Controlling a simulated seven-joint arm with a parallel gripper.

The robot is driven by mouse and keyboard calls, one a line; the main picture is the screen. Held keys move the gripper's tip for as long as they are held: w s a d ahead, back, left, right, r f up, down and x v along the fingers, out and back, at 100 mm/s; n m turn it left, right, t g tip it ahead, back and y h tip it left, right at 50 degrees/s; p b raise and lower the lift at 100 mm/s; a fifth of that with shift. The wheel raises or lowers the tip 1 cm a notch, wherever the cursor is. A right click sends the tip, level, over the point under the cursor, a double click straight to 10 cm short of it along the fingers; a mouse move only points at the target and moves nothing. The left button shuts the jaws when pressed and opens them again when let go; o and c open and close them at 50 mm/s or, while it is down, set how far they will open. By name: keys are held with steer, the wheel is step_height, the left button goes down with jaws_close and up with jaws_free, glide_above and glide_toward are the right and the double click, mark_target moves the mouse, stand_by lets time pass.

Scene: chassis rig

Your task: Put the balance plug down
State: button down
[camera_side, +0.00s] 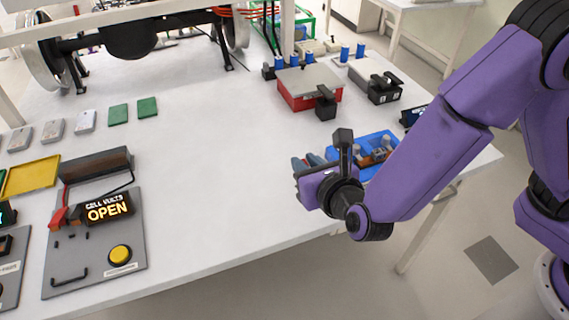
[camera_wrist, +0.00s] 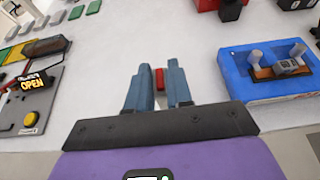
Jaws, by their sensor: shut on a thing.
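My gripper (camera_wrist: 159,73) is over the front part of the white table, its blue-grey fingers pointing away from the wrist. It is shut on a small red piece (camera_wrist: 159,79), which I take to be the balance plug; only part of it shows between the fingers. Whether the plug touches the table is not clear.
The blue tray (camera_wrist: 236,78) holds a brown part and grey posts. A panel (camera_side: 93,258) reading "CELL VOLTS OPEN" with a yellow button lies at the left. A red box (camera_side: 300,94) and a black block (camera_side: 326,106) stand behind. The middle of the table (camera_side: 205,150) is clear.

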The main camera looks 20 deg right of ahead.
steer(key=w+d+r+m+h, duration=0.1)
steer(key=d+r, duration=0.1)
steer(key=d, duration=0.9)
steer(key=w+d+r+m+h, duration=0.1)
steer(key=w+d+r, duration=0.1)
steer(key=d, duration=0.9)
steer(key=w+d+r+m+h, duration=0.1)
steer(key=d+r, duration=0.3)
steer(key=d, duration=0.7)
steer(key=shift+w+g+h, duration=0.4)
steer(key=shift+w+h, duration=0.05)
steer(key=shift+h, duration=0.05)
